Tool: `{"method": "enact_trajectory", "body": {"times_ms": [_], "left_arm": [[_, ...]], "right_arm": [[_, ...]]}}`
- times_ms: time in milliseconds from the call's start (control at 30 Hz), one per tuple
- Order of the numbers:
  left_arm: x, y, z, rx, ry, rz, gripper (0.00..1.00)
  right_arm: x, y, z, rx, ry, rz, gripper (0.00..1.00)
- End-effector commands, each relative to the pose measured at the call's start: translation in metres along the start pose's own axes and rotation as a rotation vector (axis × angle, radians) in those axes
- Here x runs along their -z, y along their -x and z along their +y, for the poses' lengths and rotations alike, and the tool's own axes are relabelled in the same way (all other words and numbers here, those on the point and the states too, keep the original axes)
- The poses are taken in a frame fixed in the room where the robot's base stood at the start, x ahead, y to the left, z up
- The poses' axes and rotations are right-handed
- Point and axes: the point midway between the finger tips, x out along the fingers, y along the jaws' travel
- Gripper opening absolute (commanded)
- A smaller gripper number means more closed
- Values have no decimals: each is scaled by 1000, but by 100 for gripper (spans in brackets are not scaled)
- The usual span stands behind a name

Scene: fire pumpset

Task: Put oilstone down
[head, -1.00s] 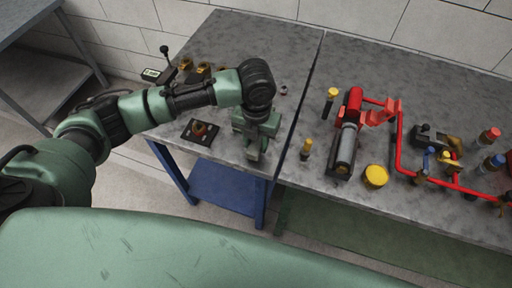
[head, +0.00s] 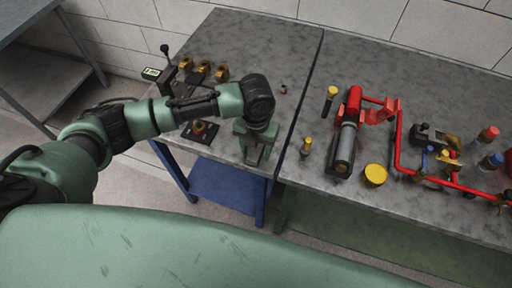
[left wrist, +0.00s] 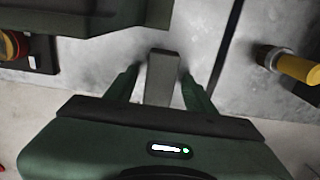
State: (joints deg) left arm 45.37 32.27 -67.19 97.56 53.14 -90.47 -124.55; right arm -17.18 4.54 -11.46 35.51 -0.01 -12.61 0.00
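The oilstone (left wrist: 162,78) is a plain grey block. In the left wrist view it lies between the two green fingers of my left gripper (left wrist: 160,72), with a narrow gap on each side. The gripper is open around it. In the head view my left gripper (head: 257,158) points down at the front right part of the left grey tabletop (head: 225,150), near the seam between the tables. The oilstone seems to rest on this tabletop, but its underside is hidden. My right gripper is not in view.
A dark plate with a brass part (head: 200,130) lies left of the gripper, with several brass fittings (head: 204,68) behind. The tabletop behind the gripper is mostly clear.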

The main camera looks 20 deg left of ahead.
Motion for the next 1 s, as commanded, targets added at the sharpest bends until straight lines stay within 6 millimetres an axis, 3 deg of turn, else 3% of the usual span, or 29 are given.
{"method": "enact_trajectory", "body": {"times_ms": [233, 700, 1000], "left_arm": [[-2, 18, 0, 2, 0, -5, 54], [-1, 110, 0, 1, 1, -4, 54], [0, 124, 0, 1, 0, 0, 54]], "right_arm": [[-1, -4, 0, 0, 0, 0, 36], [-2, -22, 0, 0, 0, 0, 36], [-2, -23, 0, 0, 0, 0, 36]]}}
